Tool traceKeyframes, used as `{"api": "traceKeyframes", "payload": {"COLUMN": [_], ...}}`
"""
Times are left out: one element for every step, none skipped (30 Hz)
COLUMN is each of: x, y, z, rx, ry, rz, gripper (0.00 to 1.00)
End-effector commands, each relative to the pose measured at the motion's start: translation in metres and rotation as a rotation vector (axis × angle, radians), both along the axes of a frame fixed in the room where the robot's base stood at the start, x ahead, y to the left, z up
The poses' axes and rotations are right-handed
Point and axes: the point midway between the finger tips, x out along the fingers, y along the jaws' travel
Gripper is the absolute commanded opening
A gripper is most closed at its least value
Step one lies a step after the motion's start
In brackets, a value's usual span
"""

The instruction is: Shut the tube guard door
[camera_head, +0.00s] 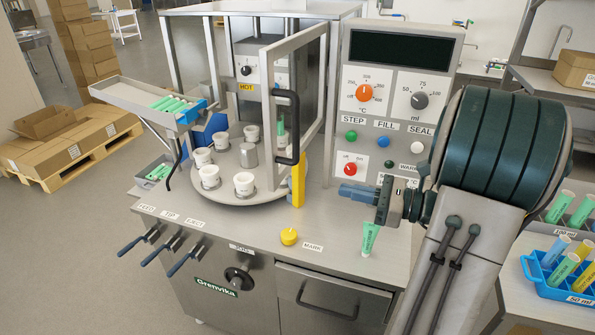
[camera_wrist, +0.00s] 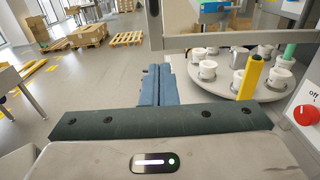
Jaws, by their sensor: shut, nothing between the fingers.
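The tube guard door (camera_head: 268,120) is a pale metal frame with a clear pane. It stands swung out from the machine housing, over the round turntable (camera_head: 265,193). A black bar handle (camera_head: 286,127) is on its front side. In the wrist view the door's lower frame (camera_wrist: 225,41) crosses the upper right. My gripper (camera_head: 358,193) is shut and empty, to the right of and below the handle, in front of the control panel and apart from the door. Its blue fingers also show in the wrist view (camera_wrist: 157,86).
White cups (camera_head: 244,184) stand on the turntable. A yellow post (camera_head: 297,186) rises by the handle's lower end. The control panel (camera_head: 395,105) is behind my gripper. A green tube (camera_head: 369,238) stands on the worktop below it. A tube tray (camera_head: 150,97) juts out at left.

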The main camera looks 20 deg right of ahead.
Motion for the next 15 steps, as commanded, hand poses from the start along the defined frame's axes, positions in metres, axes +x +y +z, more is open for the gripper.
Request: {"api": "traceKeyframes", "payload": {"x": [0.002,0.004,0.006,0.008,0.011,0.015,0.018,0.022,0.028,0.032,0.036,0.041,0.045,0.049,0.055], "y": [-0.001,0.0,0.003,0.007,0.011,0.016,0.021,0.026,0.033,0.038,0.043,0.051,0.056,0.061,0.067], "z": [0.002,0.002,0.002,0.003,0.003,0.003,0.003,0.004,0.004,0.004,0.004,0.004,0.004,0.004,0.004], "rx": [0.011,0.014,0.016,0.016,0.015,0.014,0.014,0.012,0.013,0.013,0.013,0.013,0.012,0.012,0.012], "ry": [-0.001,-0.001,-0.002,-0.002,-0.002,-0.001,-0.002,-0.002,-0.003,-0.001,-0.001,-0.001,-0.001,-0.001,-0.001], "rz": [-0.007,-0.009,-0.01,-0.008,-0.006,-0.006,-0.005,-0.004,-0.003,-0.004,-0.004,-0.002,-0.004,-0.003,-0.004], "gripper": [0.0,0.0,0.0,0.0,0.0,0.0,0.0,0.0,0.0,0.0,0.0,0.0,0.0,0.0,0.0]}}
